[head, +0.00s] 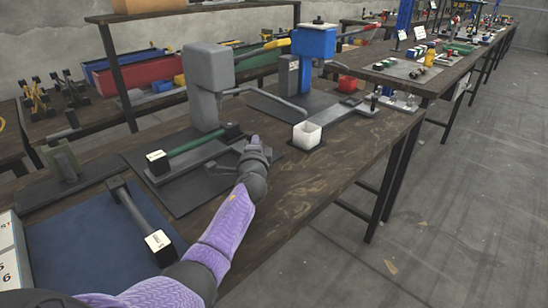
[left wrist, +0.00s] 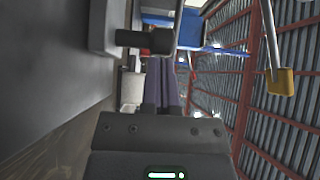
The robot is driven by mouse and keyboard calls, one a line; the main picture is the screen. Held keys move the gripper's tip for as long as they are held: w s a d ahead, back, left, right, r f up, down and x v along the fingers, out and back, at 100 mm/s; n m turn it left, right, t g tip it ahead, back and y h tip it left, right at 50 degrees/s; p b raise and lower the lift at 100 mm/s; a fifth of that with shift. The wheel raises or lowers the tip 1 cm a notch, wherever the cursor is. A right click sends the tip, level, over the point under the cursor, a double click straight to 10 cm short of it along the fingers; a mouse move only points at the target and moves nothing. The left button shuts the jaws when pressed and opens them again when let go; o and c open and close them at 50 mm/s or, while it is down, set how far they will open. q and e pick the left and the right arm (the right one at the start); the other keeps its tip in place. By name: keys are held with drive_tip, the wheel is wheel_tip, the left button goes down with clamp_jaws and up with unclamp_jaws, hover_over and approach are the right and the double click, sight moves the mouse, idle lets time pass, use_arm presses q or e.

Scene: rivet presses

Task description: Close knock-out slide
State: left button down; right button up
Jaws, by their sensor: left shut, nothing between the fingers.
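A grey press (head: 208,85) stands on a dark mat, with a grey base plate (head: 192,160) at its foot. A green rod (head: 205,139) lies along this base, with a black end (head: 232,130) and a white-labelled block (head: 158,161) at its near end. I cannot tell which part is the knock-out slide. My left gripper (head: 254,148) is shut and empty, just right of the base. In the left wrist view its fingers (left wrist: 163,82) are together, below a black knob (left wrist: 146,41) beside a grey block (left wrist: 103,27). My right gripper is not in view.
A dark bar (head: 134,212) with a labelled block lies on the blue mat (head: 85,250). The table's front right is bare.

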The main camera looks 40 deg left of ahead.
use_arm(q)
drive_tip(key=a+b, duration=0.1)
drive_tip(key=a, duration=0.3)
drive_tip(key=shift+w, duration=0.15)
drive_tip(key=shift+r, duration=0.2)
drive_tip(key=shift+a+r, duration=0.1)
